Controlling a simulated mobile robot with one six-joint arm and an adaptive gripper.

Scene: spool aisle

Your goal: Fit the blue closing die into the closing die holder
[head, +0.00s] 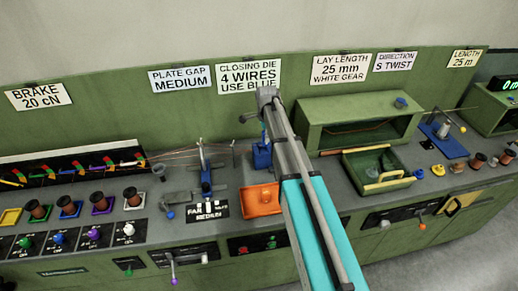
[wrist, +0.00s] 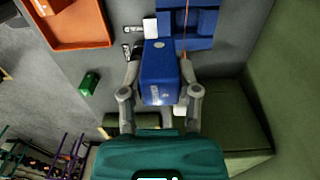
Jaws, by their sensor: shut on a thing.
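The blue closing die (wrist: 159,72) is a blue block between the fingers of my gripper (wrist: 161,82) in the wrist view. The gripper is shut on its two sides. The blue closing die holder (wrist: 204,22) lies just beyond the die at the top of the wrist view, with a thin copper-coloured line running by it. The die overlaps the holder's near edge in the picture; I cannot tell whether they touch. In the head view a blue part (head: 262,156) shows beside my arm, which hides much of that spot.
An orange tray (wrist: 80,43) lies left of the holder, with a small green block (wrist: 90,83) near it on the grey bench. A green open-fronted box (head: 312,135) stands right of my arm. A sign (head: 249,77) reads "closing die 4 wires use blue".

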